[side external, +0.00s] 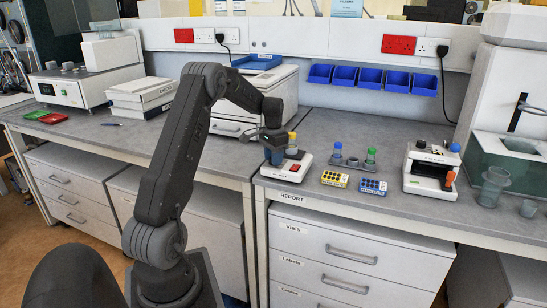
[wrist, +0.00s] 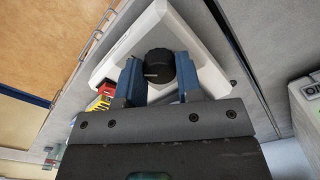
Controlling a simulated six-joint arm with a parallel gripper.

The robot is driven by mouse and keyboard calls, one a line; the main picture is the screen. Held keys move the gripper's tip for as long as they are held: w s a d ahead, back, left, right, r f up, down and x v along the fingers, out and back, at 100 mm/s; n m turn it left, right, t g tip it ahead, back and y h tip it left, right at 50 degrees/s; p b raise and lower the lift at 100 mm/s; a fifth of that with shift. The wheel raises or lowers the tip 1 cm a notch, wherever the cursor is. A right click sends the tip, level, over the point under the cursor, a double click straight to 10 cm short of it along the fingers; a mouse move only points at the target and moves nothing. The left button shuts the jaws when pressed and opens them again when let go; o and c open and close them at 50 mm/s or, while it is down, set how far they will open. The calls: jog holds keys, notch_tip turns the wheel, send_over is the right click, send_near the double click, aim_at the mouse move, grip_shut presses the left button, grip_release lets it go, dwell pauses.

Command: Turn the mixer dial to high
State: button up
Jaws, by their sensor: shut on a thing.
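The mixer (side external: 284,175) is a small white unit with a red patch on its front, near the bench's front edge. In the wrist view its white housing (wrist: 185,30) lies under my gripper. Its dial (wrist: 158,62) is a round black knob with a short white pointer line, which points left in that view. My gripper (wrist: 159,74) has blue fingers on either side of the dial and is shut on it. In the side view my gripper (side external: 274,150) is over the mixer and hides the dial. I cannot read any setting marks.
Right of the mixer stand a grey holder (side external: 353,162) with blue- and green-capped vials, a yellow rack (side external: 334,179), a blue rack (side external: 373,187) and a white device (side external: 431,170). A printer-like box (side external: 257,100) is behind my arm. Blue bins (side external: 370,78) hang on the wall.

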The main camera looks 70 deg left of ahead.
jog(key=o, duration=0.9)
jog(key=shift+o, duration=0.2)
jog(key=shift+r, duration=0.1)
notch_tip(320, 180, up, 14)
jog(key=shift+f, duration=0.2)
